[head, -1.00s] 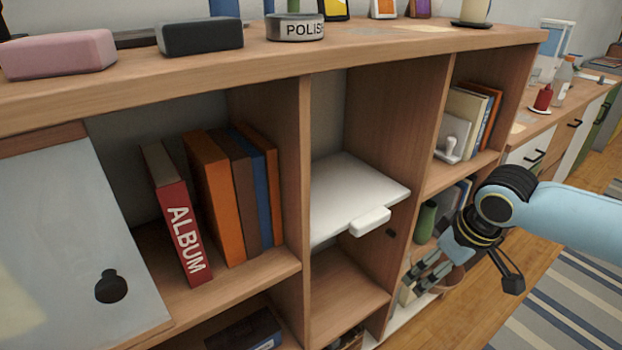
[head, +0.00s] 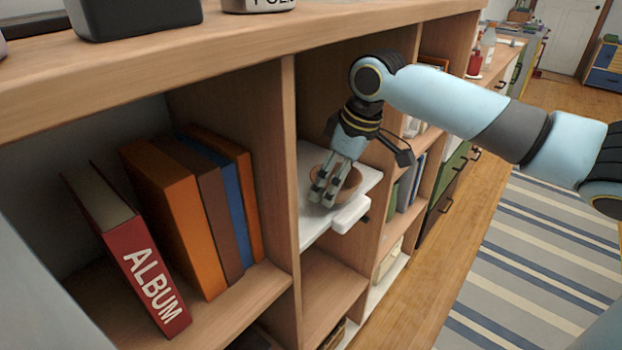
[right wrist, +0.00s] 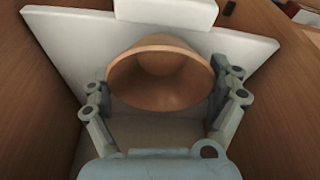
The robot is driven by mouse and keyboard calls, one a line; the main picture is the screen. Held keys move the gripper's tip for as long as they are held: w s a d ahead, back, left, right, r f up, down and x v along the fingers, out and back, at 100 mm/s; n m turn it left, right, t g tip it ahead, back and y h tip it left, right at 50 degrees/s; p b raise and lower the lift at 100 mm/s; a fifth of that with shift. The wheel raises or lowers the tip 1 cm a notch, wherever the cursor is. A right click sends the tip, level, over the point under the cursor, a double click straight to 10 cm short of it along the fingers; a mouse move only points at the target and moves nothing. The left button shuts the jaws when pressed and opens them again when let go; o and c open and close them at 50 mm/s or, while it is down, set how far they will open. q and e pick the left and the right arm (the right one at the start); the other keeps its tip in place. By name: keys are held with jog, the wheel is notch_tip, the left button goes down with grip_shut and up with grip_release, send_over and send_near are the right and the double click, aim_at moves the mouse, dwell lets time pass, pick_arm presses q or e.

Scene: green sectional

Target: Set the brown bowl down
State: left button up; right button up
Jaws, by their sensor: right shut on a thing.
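The brown bowl (head: 347,182) is over a white pull-out board (head: 314,228) in the middle shelf compartment. It is partly hidden by my right gripper (head: 324,194) in the head view. In the right wrist view the bowl (right wrist: 160,82) sits between the two fingers of my right gripper (right wrist: 163,90), which is shut on it. The white board (right wrist: 65,45) shows behind and around the bowl. I cannot tell whether the bowl's base touches the board. My left gripper is not in view.
The board has a white front handle (head: 352,213). A wooden divider (head: 277,170) stands to its left, with a red album (head: 135,255) and several books beyond. The compartment's right side wall is close to my right gripper. Striped rug (head: 520,260) and floor lie at right.

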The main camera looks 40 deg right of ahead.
jog(key=w, duration=0.3)
jog(key=shift+a, duration=0.1)
jog(key=w, duration=0.3)
jog(key=shift+a+b, duration=0.15)
jog(key=shift+b, duration=0.2)
jog(key=shift+f, duration=0.75)
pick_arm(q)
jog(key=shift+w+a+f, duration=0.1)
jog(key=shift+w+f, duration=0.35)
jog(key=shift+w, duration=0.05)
pick_arm(e)
jog(key=shift+s, duration=0.15)
jog(key=shift+f, duration=0.1)
jog(key=o, duration=0.9)
